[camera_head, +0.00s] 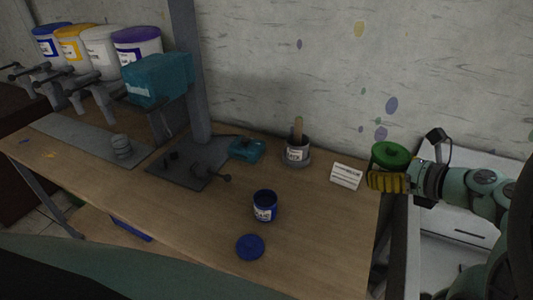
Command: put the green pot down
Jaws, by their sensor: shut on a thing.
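My gripper (385,181) has yellow fingers and is shut on the green pot. The fingers and arm hide the pot's lower part. The pot appears held upright, in front of the wall, over or near the right edge of the wooden table (330,225). I cannot tell its height above any surface.
A white label card (346,176) stands just left of my gripper. A grey pot with a stick (297,150), an open blue pot (265,206) and a blue lid (250,247) are on the table. A machine with large paint buckets (100,48) stands left. The table's right front is clear.

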